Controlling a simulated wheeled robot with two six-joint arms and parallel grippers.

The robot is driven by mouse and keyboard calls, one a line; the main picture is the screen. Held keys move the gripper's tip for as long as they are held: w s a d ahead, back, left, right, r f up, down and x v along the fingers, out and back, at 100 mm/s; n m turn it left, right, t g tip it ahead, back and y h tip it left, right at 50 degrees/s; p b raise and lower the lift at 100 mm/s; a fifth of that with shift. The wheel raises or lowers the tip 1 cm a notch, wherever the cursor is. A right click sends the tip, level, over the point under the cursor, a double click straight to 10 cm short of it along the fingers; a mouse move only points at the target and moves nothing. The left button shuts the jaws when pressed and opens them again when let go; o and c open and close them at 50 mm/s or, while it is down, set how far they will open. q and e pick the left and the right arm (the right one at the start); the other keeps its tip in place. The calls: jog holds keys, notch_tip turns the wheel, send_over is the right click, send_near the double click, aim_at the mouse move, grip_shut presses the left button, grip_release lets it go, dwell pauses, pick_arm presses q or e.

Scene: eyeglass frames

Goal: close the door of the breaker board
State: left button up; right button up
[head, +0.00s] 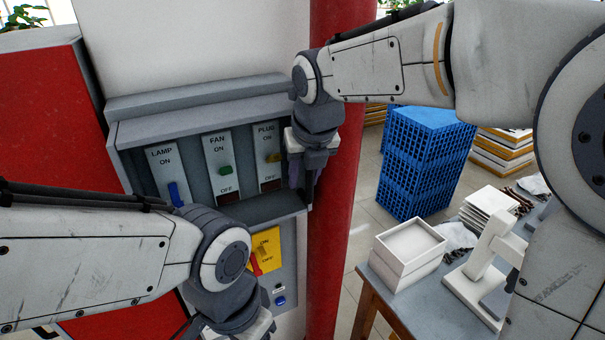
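The grey breaker board (128,133) is on the wall at centre left, its inside exposed. It has a blue lamp switch (176,194), a green fan switch (225,170) and a yellow plug switch (273,157). A grey slab (200,95) runs along its top; I cannot tell whether this is the raised door. My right gripper (303,184) points down at the board's right edge, before the red post. Its fingers are dark and small, and their gap is unclear. My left gripper (238,326) is low in front of the board, its fingertips cut off by the picture's bottom edge.
Below the board is a panel with a yellow plate (266,243) and a blue button (280,300). A red post (335,215) stands close on the right. Further right are blue crates (425,160) and a table (385,296) with white trays (408,250).

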jog(key=shift+r, duration=0.1)
jog(key=a+b+v, duration=0.1)
jog(key=b+v, duration=0.1)
jog(key=v, duration=0.8)
jog(key=shift+d, duration=0.45)
jog(key=shift+s+r, duration=0.1)
jog(key=shift+s, duration=0.05)
